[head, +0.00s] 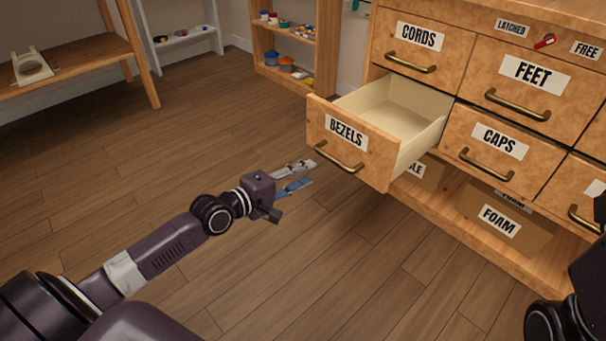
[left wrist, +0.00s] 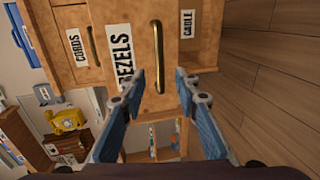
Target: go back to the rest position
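My left gripper (head: 308,173) is in front of the pulled-out BEZELS drawer (head: 360,152), a little left of and below its brass handle (head: 338,158). In the left wrist view its two blue-padded fingers (left wrist: 160,82) are spread apart with nothing between them. The drawer front (left wrist: 128,45) and the upright-looking handle (left wrist: 157,90) lie beyond the fingertips, apart from them as far as I can tell. The visible inside of the drawer is bare. Part of my right arm shows at the lower right edge of the head view; its gripper is out of view.
The wooden cabinet (head: 480,70) has shut CORDS (head: 410,62), FEET (head: 520,90) and CAPS (head: 490,155) drawers. A FOAM box (head: 505,222) sits on its lower shelf. A wooden table (head: 75,65) and shelves stand at the back. The floor (head: 180,130) around my left arm is clear.

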